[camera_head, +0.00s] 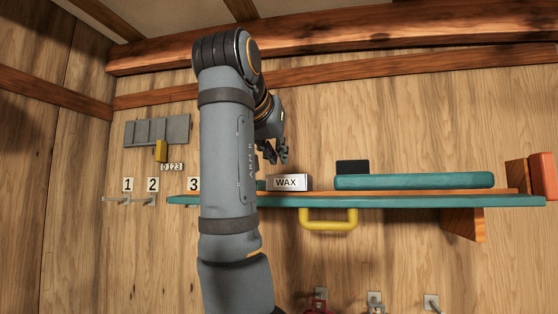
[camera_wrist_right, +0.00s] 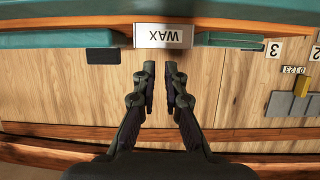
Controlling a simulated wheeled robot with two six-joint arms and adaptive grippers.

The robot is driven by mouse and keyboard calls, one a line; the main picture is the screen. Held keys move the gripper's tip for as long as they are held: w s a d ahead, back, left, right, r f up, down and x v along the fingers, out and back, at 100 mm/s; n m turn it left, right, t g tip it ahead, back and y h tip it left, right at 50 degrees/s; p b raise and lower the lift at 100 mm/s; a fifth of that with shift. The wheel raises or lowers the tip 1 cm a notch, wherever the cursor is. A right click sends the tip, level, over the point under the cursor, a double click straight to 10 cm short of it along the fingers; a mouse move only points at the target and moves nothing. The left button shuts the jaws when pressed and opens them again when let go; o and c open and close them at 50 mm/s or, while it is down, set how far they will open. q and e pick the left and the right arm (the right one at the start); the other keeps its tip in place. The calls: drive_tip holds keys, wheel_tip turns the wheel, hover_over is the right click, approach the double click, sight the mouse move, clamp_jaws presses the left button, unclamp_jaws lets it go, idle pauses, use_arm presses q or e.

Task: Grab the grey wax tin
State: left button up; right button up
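The wax tin (camera_head: 287,182) is a small grey box with a pale "WAX" label on its front. It stands on the teal-edged shelf; in the right wrist view it shows upside down (camera_wrist_right: 163,36) at the top middle. My right gripper (camera_head: 275,154) is just above and to the left of the tin in the head view. In the right wrist view its two fingers (camera_wrist_right: 161,68) are apart with nothing between them, and their tips are short of the tin. My left gripper is not in view.
A long teal case (camera_head: 414,181) lies on the shelf (camera_head: 400,202) right of the tin, with a dark panel (camera_head: 353,167) behind it. A yellow handle (camera_head: 328,224) hangs below the shelf. Numbered hooks (camera_head: 128,199) are at the left. The wall above the tin is clear.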

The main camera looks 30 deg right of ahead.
sight(291, 182)
drive_tip(key=o, duration=1.2)
drive_tip(key=shift+g, duration=0.3)
drive_tip(key=x, duration=0.2)
drive_tip(key=p+x, duration=0.1)
drive_tip(key=x, duration=0.2)
drive_tip(key=w+r+p+x, duration=0.1)
drive_tip(key=x, duration=0.2)
drive_tip(key=shift+w+d, duration=0.15)
drive_tip(key=shift+c, duration=0.2)
drive_tip(key=o, duration=0.6)
drive_tip(key=shift+w+d+f, duration=0.25)
drive_tip(key=shift+d+f, duration=0.05)
drive_tip(key=shift+d, duration=0.1)
drive_tip(key=p+x, duration=0.4)
drive_tip(key=x, duration=0.1)
drive_tip(key=shift+w+a, duration=0.15)
drive_tip(key=shift+a, duration=0.05)
drive_tip(key=shift+w+d+f, duration=0.15)
drive_tip(key=shift+d, duration=0.1)
